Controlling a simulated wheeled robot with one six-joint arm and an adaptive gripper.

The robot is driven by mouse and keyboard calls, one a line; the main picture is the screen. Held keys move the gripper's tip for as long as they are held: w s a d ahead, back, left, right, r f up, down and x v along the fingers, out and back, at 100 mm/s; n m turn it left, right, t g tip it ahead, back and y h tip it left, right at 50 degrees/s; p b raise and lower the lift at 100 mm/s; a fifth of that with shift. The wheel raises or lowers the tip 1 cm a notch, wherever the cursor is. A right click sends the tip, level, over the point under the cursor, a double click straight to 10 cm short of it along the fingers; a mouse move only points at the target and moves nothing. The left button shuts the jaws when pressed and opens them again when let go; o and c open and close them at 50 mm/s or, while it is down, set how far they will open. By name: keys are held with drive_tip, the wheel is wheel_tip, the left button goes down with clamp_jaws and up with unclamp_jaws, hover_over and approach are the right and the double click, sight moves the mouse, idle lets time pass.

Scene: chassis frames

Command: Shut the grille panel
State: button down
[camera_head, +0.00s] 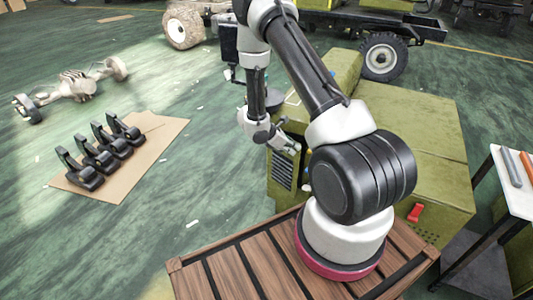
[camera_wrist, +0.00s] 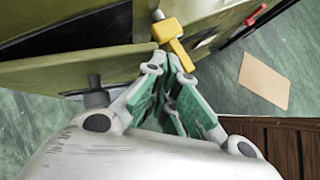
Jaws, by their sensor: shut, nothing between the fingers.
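The grille panel (camera_head: 284,168) is olive with dark slats, on the near left end of the olive vehicle body (camera_head: 415,115). In the wrist view, what looks like its olive edge (camera_wrist: 75,67) stands at the left, with a dark gap between it and the body. A yellow handle or latch (camera_wrist: 167,29) is at its right end. My gripper (camera_head: 287,144) is just above the grille; the wrist view shows its fingertips (camera_wrist: 169,66) shut, empty, just below the yellow piece. I cannot tell whether they touch it.
My base stands on a brown slatted platform (camera_head: 235,268). A cardboard sheet (camera_head: 160,133) with black brackets (camera_head: 97,160) lies on the green floor at left, near an axle (camera_head: 78,85). A white-topped table (camera_head: 514,178) is at right.

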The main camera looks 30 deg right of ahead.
drive_tip(key=shift+w+d, duration=0.2)
drive_tip(key=shift+d, duration=0.75)
drive_tip(key=shift+w+d, duration=0.2)
drive_tip(key=shift+d, duration=0.8)
drive_tip(key=shift+w+d, duration=0.2)
drive_tip(key=shift+d, duration=0.75)
drive_tip(key=shift+a, duration=0.1)
